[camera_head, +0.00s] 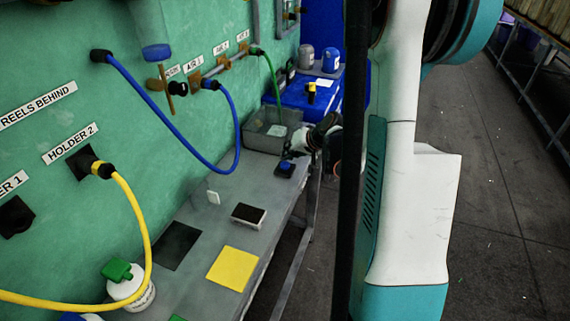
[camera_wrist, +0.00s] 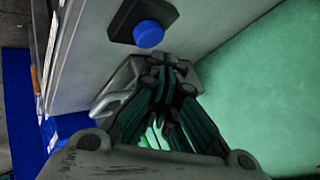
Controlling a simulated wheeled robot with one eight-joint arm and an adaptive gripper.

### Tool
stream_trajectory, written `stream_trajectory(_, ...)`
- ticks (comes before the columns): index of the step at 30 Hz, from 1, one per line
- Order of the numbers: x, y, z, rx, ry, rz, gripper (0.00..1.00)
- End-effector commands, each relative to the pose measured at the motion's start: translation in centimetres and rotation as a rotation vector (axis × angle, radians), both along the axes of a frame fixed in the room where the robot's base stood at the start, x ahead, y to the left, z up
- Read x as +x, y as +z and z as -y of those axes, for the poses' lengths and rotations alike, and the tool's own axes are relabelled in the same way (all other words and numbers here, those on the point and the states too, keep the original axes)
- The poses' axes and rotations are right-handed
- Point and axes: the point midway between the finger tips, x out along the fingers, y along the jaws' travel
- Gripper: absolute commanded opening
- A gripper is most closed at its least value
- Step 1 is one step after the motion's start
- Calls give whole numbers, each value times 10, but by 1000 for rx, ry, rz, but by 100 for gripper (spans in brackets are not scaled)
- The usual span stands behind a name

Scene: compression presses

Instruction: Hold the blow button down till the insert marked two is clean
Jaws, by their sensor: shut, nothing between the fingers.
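The blue button (camera_head: 286,166) sits on a small black box on the grey bench. It also shows at the top of the wrist view as a round blue cap (camera_wrist: 148,34) on its dark base. My gripper (camera_head: 292,152) is shut and empty, just behind the button box in the head view. In the wrist view its fingertips (camera_wrist: 170,66) lie just beside the button, seemingly apart from it. A grey bin (camera_head: 254,138) stands behind, with a pale piece (camera_head: 278,130) inside. I cannot read a number two on any piece, nor tell whether it is clean.
A green hose (camera_head: 273,75) runs from a wall fitting down toward the bin. A blue hose (camera_head: 170,125) loops over the bench (camera_head: 205,210). A black-topped block (camera_head: 248,216), a yellow square (camera_head: 232,268) and a white bottle (camera_head: 128,286) are nearer. Blue-covered surface (camera_head: 295,96) lies beyond.

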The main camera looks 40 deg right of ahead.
Motion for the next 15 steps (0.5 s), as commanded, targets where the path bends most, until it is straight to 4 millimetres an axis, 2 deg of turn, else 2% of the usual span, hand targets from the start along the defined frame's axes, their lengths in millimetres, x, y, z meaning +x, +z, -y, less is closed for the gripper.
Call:
stream_trajectory(5, 0, 9, 0, 0, 0, 0, 0)
stream_trajectory(15, 0, 41, 0, 0, 0, 0, 0)
